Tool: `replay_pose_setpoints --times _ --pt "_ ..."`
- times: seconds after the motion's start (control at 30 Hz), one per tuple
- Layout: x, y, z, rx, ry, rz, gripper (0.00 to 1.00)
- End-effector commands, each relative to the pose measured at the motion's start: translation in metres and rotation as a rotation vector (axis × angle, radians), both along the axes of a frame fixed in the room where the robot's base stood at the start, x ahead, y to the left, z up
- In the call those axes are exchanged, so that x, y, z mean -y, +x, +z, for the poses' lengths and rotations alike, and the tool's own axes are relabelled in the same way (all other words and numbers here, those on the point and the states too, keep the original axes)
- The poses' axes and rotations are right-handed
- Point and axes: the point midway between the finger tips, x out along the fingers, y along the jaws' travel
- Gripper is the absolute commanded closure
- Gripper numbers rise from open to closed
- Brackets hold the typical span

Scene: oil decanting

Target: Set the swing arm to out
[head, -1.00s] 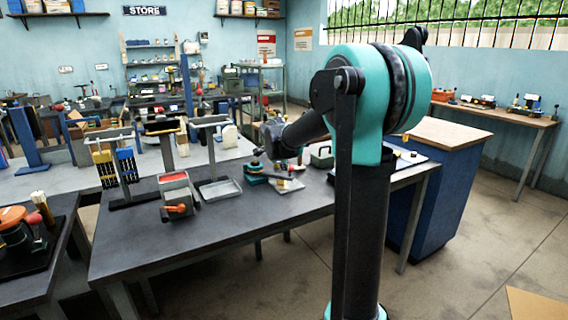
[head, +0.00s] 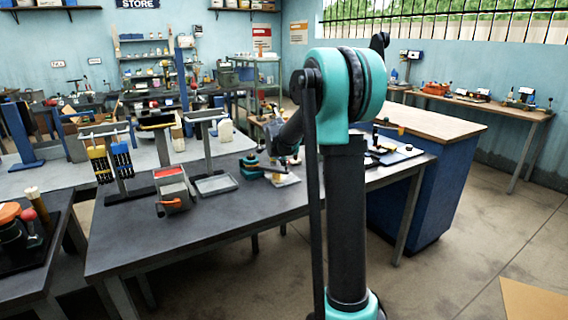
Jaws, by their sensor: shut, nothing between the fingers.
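My gripper (head: 282,153) is small and dark, partly lost among the small items behind my arm. It looks shut and empty. It is to the left of the bar and apart from it. My teal and black arm hides part of the bench between them.
The dark bench (head: 200,235) carries a grey tray (head: 216,186), a red-topped box (head: 172,180) with an orange handle, and a rack (head: 110,155) with yellow and blue pieces. A blue cabinet (head: 425,205) with a wooden top stands right. The bench's front is clear.

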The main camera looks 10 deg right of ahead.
Motion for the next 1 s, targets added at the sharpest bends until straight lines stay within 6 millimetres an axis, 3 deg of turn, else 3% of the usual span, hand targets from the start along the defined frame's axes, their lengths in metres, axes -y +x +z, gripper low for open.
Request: replay_pose_setpoints --times 0.23,0.43,1.0 --pt "0.031 0.035 -0.001 -0.001 0.001 -0.004 1.0" --pt "0.043 0.058 0.0 0.0 0.0 -0.001 1.0" --pt "0.05 0.057 0.001 0.0 0.0 -0.001 1.0"
